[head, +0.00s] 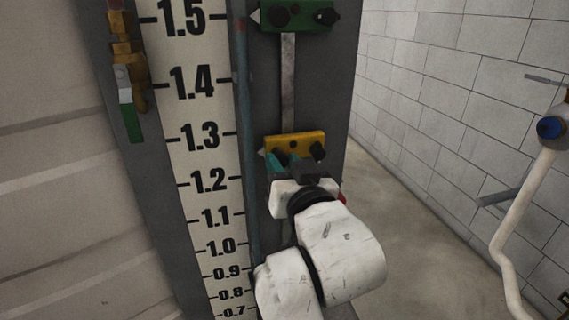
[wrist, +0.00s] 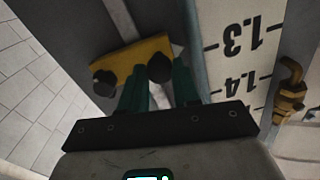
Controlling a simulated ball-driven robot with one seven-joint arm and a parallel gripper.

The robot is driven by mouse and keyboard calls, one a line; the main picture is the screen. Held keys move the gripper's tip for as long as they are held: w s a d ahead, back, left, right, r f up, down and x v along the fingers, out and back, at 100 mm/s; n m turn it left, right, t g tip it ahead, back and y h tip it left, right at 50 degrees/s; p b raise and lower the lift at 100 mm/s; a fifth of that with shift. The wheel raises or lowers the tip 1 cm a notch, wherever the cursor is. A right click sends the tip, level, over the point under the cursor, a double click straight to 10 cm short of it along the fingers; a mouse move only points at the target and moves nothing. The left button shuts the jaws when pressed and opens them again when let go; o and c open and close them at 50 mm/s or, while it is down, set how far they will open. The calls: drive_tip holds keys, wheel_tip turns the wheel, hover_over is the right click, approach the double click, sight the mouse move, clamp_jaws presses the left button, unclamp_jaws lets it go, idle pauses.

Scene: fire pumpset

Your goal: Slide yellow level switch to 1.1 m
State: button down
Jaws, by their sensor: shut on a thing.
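The yellow level switch (head: 295,141) sits on a vertical metal rail (head: 288,80). Its pale pointer is at the left side, a little below the 1.3 mark of the level scale (head: 205,155). The switch also shows in the wrist view (wrist: 128,62), with two black knobs. My gripper (head: 284,166) reaches it from below. In the wrist view its teal fingers (wrist: 160,80) stand on either side of the knob nearer the scale and are shut on it. The other knob (wrist: 103,82) is free. The gripper partly hides the knob in the head view.
A green switch (head: 296,14) sits higher on the same rail, near 1.5. A thin pipe (head: 243,120) runs between scale and rail. A brass valve with a green handle (head: 130,110) is left of the scale. A white pipe with a blue knob (head: 549,128) stands at the right.

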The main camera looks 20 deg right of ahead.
wheel_tip(320, 180, down, 17)
drive_tip(key=b, duration=1.2)
drive_tip(key=c, duration=0.8)
unclamp_jaws()
drive_tip(key=s+b, duration=0.1)
drive_tip(key=s, duration=0.9)
drive_tip(key=shift+s+d, duration=0.25)
drive_tip(key=shift+s, duration=0.15)
